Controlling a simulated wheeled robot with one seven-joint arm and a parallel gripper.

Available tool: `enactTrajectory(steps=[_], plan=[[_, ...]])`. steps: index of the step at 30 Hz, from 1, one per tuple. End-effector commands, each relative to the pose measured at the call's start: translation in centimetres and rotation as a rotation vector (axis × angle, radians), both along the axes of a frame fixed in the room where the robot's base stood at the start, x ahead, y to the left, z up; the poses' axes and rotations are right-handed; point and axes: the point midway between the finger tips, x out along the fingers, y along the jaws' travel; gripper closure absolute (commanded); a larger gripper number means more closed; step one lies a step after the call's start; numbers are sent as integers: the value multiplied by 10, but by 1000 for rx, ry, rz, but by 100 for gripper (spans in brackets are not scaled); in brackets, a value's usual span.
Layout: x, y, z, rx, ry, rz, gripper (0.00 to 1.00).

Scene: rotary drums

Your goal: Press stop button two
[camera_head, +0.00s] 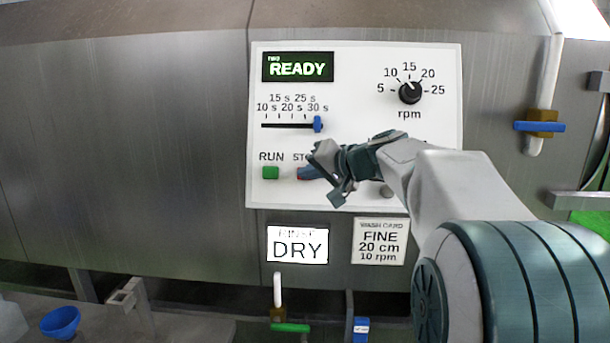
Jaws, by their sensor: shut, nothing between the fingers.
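A white control panel (353,100) on the steel machine wall has a small display (298,67) reading "TWO READY". I cannot tell whether the fingertips touch the button. My gripper is shut and holds nothing.
A slider with a blue knob (318,124) and a black rpm dial (410,92) are above. A DRY sign (298,245) and a wash card (380,241) hang below. A pipe with a blue-handled valve (540,126) is at right; a blue bowl (60,322) is lower left.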

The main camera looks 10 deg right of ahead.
Motion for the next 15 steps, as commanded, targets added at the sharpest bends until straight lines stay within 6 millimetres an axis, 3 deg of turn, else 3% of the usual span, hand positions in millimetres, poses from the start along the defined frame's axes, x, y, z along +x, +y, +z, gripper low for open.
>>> enactTrajectory(steps=[15], plan=[[6, -2, -2, 0, -1, -1, 100]])
